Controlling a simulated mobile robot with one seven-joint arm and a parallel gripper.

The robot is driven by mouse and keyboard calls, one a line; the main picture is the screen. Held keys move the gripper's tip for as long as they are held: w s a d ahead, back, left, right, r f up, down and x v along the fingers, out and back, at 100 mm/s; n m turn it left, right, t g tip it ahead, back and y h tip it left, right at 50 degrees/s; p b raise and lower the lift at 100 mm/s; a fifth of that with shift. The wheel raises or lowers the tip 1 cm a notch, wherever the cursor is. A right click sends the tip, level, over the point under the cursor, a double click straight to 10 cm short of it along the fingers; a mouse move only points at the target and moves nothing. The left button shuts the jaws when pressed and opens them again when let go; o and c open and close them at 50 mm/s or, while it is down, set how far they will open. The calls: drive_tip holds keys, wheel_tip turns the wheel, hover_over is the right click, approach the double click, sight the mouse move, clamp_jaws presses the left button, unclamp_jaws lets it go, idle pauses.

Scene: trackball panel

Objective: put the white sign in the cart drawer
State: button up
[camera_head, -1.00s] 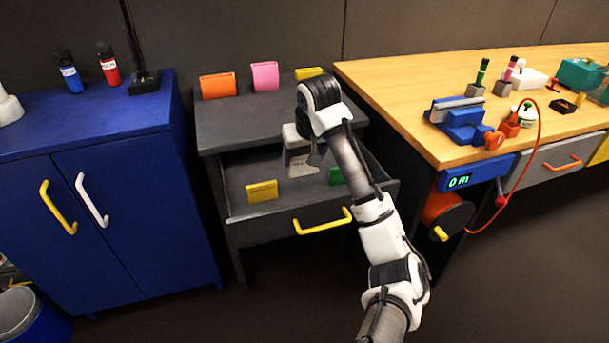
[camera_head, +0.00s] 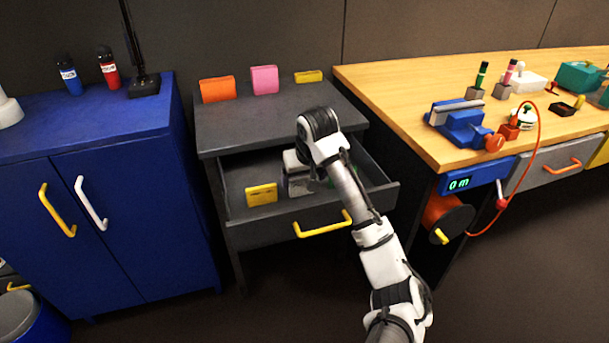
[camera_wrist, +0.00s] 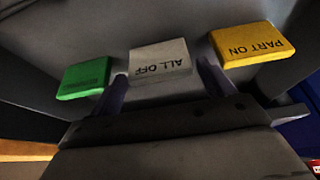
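The white sign (camera_wrist: 160,60), lettered ALL OFF, is in the cart drawer (camera_head: 275,217), between a green sign (camera_wrist: 84,78) and a yellow sign (camera_wrist: 253,46) lettered PART ON. My gripper (camera_wrist: 161,75) reaches down into the drawer. Its two fingers stand on either side of the white sign, with a small gap on each side, so it looks open around the sign. In the head view my gripper (camera_head: 299,184) and arm largely hide the white sign. The drawer is pulled out, and its yellow handle (camera_head: 323,229) faces front.
A blue cabinet (camera_head: 130,205) is to the left. A wooden workbench (camera_head: 400,90) with a blue vise (camera_head: 460,120) is to the right.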

drive_tip(key=shift+o, duration=0.9)
drive_tip(key=shift+r, duration=0.25)
drive_tip(key=p+v, duration=0.2)
drive_tip(key=v, duration=1)
drive_tip(key=shift+w, duration=0.1)
